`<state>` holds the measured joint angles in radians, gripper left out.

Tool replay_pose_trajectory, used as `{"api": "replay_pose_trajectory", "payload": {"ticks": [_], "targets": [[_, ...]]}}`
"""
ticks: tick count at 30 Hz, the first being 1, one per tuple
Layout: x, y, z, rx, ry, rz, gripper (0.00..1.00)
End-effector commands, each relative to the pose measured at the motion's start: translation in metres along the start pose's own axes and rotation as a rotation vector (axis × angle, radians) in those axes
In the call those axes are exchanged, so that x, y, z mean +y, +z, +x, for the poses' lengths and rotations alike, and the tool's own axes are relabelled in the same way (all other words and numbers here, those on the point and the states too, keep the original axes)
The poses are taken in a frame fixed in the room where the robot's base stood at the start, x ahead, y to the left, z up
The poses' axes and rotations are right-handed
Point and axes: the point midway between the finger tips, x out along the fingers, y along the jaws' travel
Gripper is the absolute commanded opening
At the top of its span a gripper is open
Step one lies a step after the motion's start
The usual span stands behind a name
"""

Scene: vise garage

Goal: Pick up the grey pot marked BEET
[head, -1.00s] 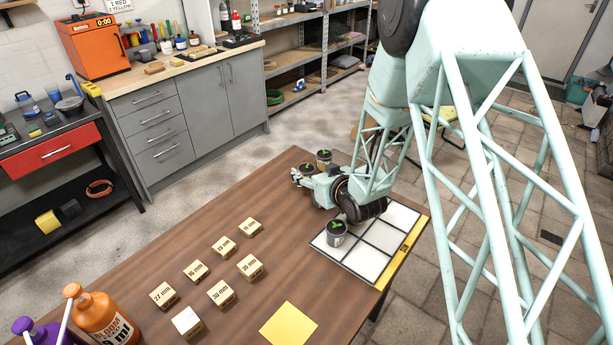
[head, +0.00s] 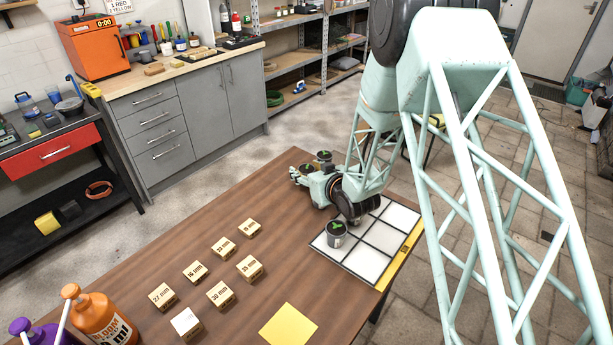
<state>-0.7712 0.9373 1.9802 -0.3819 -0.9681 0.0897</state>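Small dark grey pots with green sprouts stand on the brown table. One pot (head: 336,235) sits in a left cell of the white grid tray (head: 368,269). Another pot (head: 324,158) is at the table's far end, just behind my arm. A third pot (head: 307,169) shows partly beside my gripper, with its lower part hidden. No label can be read, so I cannot tell which pot is marked BEET. My gripper (head: 295,175) is low over the far end of the table, pointing left. Its fingers are too small to show whether they are open or touch a pot.
Several labelled wooden blocks (head: 220,294) stand in rows on the table. A yellow square (head: 289,325) lies near the front. An orange bottle (head: 103,318) and a purple bottle (head: 40,333) are at front left. The table's middle is clear between blocks and tray.

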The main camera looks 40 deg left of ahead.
Motion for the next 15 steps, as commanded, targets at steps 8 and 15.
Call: {"api": "replay_pose_trajectory", "payload": {"ticks": [8,15], "targets": [[0.0000,-0.0003,-0.0001,0.001,0.000,0.000,0.22],[0.0000,-0.0008,-0.0002,0.001,0.000,0.000,0.22]]}}
